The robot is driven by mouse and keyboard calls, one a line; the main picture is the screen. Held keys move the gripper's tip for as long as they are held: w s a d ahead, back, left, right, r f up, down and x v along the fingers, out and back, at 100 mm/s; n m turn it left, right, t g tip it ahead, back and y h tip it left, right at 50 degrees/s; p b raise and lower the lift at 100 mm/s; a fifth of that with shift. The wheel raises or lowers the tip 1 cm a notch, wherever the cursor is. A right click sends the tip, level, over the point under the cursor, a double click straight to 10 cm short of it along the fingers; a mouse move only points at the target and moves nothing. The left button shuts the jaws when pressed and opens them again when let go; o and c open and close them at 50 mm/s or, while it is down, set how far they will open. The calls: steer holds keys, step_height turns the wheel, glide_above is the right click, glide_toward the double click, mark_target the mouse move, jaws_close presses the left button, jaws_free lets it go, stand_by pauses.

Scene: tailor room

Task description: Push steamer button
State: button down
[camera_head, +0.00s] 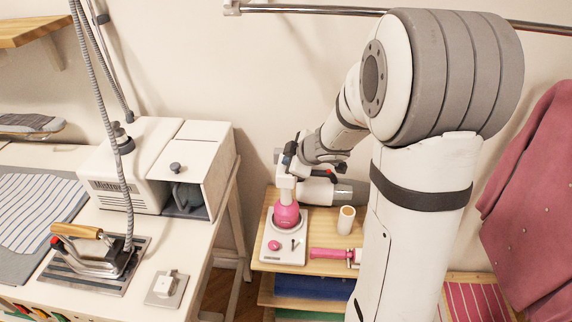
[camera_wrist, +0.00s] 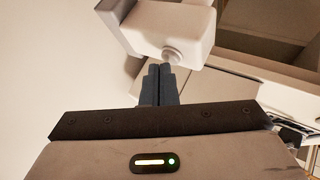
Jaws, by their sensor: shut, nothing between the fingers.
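The white and pink steamer (camera_head: 286,215) stands upright on its white base on the small wooden table. In the wrist view its white head (camera_wrist: 150,28) is at the top, with a round pale button (camera_wrist: 173,54) on the face towards me. My gripper (camera_wrist: 165,68) is shut and empty, its dark fingertips right at the lower edge of this button. I cannot tell whether they touch it. In the head view my gripper (camera_head: 290,159) is at the top of the steamer, and the button does not show clearly.
A white boxy machine (camera_head: 128,163) and an iron (camera_head: 97,250) are on the table at left. A pink garment (camera_head: 535,200) hangs at far right.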

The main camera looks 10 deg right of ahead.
steer(key=shift+r+p, duration=0.4)
steer(key=shift+r, duration=0.05)
step_height(320, 180, up, 6)
steer(key=p, duration=0.7)
stand_by(0.3)
